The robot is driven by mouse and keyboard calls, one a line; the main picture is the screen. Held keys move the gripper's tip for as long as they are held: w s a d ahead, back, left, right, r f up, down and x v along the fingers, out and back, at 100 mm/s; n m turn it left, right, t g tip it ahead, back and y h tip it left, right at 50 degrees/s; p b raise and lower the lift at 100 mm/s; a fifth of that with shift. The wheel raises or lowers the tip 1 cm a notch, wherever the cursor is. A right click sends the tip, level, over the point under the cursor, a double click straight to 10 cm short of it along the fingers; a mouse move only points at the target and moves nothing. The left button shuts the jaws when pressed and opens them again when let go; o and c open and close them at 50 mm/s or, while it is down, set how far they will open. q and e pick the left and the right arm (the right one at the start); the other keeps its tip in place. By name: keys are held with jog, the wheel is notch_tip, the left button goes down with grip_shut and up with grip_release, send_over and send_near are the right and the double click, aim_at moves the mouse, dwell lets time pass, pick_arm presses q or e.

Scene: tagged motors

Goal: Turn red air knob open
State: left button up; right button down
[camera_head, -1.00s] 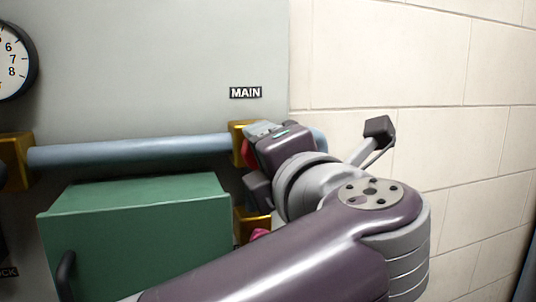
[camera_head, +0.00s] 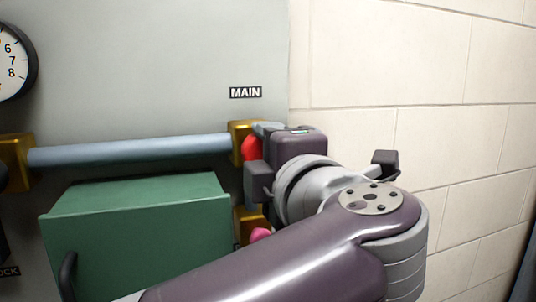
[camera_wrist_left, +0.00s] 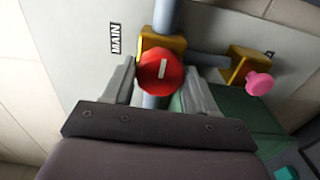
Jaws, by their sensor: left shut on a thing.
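The red air knob (camera_head: 252,149) sits on a brass fitting (camera_head: 238,128) at the right end of the blue-grey pipe, below the MAIN label. In the left wrist view the round red knob (camera_wrist_left: 161,71) has a white bar on its face that runs nearly upright in the picture. My left gripper (camera_head: 262,160) is shut on the knob, with a finger on each side of it in the left wrist view (camera_wrist_left: 157,90). In the head view the gripper hides part of the knob. My right gripper is not in view.
A green box (camera_head: 140,220) with a dark handle stands below the pipe (camera_head: 130,151). A pink knob (camera_head: 260,234) sits on a lower brass fitting, close under my gripper. A MAIN label (camera_head: 245,92) and a gauge (camera_head: 12,60) are on the grey panel. The block wall at right is clear.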

pick_arm(q)
jog(key=shift+r, duration=0.1)
jog(key=o, duration=0.9)
jog(key=shift+o, duration=0.8)
jog(key=shift+w, duration=0.15)
jog(key=b+v, duration=0.4)
jog(key=v, duration=0.8)
jog(key=shift+s, duration=0.35)
